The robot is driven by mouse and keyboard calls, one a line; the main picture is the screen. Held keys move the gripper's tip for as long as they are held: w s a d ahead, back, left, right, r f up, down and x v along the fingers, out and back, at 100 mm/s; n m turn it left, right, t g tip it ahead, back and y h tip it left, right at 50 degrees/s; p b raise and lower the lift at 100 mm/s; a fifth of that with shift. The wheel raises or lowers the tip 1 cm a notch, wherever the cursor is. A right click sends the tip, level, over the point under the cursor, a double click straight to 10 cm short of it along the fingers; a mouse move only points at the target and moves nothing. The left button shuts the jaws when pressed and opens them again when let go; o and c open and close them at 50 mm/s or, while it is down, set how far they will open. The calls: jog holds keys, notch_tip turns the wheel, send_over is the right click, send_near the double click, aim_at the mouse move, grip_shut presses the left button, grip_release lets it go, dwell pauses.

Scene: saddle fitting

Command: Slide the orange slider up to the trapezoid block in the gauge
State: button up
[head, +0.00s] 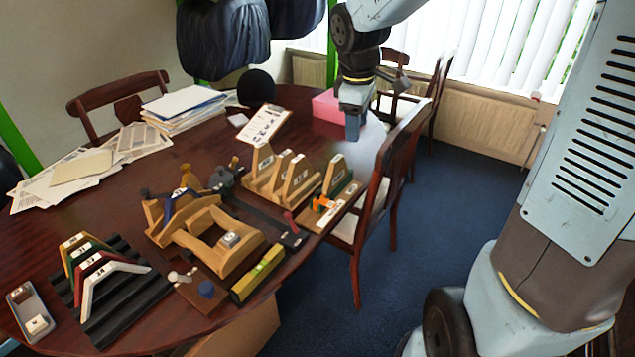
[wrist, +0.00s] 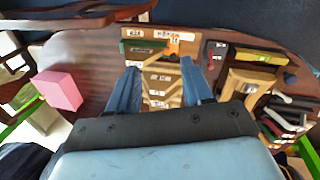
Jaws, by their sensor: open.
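The orange slider (head: 322,204) sits on the gauge (head: 343,208), a pale wooden strip with white labels near the table's right edge. A tan and green block (head: 337,178), apparently the trapezoid block, stands upright at the gauge; its exact seating is unclear. In the wrist view the slider (wrist: 172,46) lies right of the green block (wrist: 138,48), and I cannot tell whether they touch. My gripper (head: 353,128) hangs above and behind the gauge, near the chair. In the wrist view its fingers (wrist: 158,68) are apart with nothing held between them.
A wooden rack with upright pieces (head: 278,185) stands left of the gauge. A wooden saddle frame (head: 215,240), a yellow level (head: 258,275) and a black ribbed mat (head: 130,310) lie farther left. A chair (head: 395,170) stands close by the table edge. A pink box (head: 328,105) is behind.

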aim_at(318, 191)
jog(key=w+a+f+n+g, duration=0.2)
jog(key=w+a+f+n, duration=0.55)
jog(key=f, duration=0.25)
jog(key=shift+m+y, duration=0.4)
jog(key=shift+m, duration=0.05)
jog(key=f, duration=1.3)
jog(key=shift+s+a+f, duration=0.2)
jog(key=shift+s+f, duration=0.1)
jog(key=shift+s, duration=0.1)
grip_shut()
